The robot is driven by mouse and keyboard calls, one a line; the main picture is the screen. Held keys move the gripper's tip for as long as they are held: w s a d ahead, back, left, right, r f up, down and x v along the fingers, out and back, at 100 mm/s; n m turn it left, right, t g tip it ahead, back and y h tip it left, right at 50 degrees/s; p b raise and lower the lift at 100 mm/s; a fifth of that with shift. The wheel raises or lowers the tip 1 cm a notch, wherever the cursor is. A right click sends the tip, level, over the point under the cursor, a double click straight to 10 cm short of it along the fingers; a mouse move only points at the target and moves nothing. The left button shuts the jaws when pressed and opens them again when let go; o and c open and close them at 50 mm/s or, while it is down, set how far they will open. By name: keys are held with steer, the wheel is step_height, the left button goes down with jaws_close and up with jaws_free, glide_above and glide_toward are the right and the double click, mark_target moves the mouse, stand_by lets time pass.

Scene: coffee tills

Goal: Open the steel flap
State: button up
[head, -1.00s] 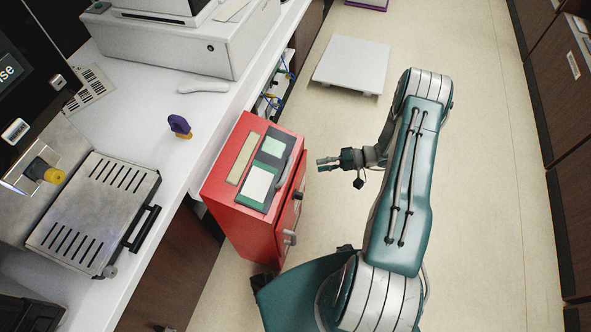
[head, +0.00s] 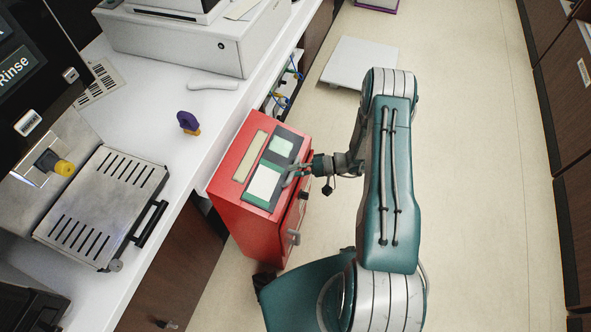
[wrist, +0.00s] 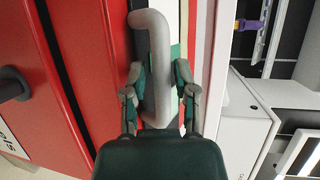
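My gripper (head: 291,177) is at the top right edge of the red box (head: 236,218). In the wrist view, my gripper (wrist: 160,80) has its two fingers on either side of a grey bar handle (wrist: 160,55), with small gaps, so it looks open. The handle lies over a green and white panel, which also shows on the box top in the head view (head: 264,183). A slotted steel plate (head: 108,190) with a black handle (head: 148,222) lies flat on the white counter, far left of my gripper. I cannot tell which of these is the flap.
The white counter (head: 170,92) runs along the left, with a purple and yellow object (head: 188,122) near its edge. A dark machine with a "Rinse" screen (head: 18,68) stands at the left. A white flat platform (head: 357,62) sits on the floor. Floor at the right is clear.

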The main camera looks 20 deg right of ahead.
mark_target(286, 171)
jaws_close()
steer(key=shift+r+h, duration=0.3)
steer(key=shift+r+m+g+h, duration=0.3)
steer(key=shift+r+h, duration=0.4)
steer(key=shift+r, duration=0.25)
steer(key=w+a+r+m+g+h, duration=0.3)
steer(key=w+a+r+g+h, duration=0.5)
steer(key=a+h, duration=0.5)
steer(key=shift+w+r+m+g+h, duration=0.3)
steer(key=shift+w+r+m, duration=0.1)
steer(key=shift+w+r, duration=0.35)
steer(key=shift+a, duration=0.15)
jaws_free()
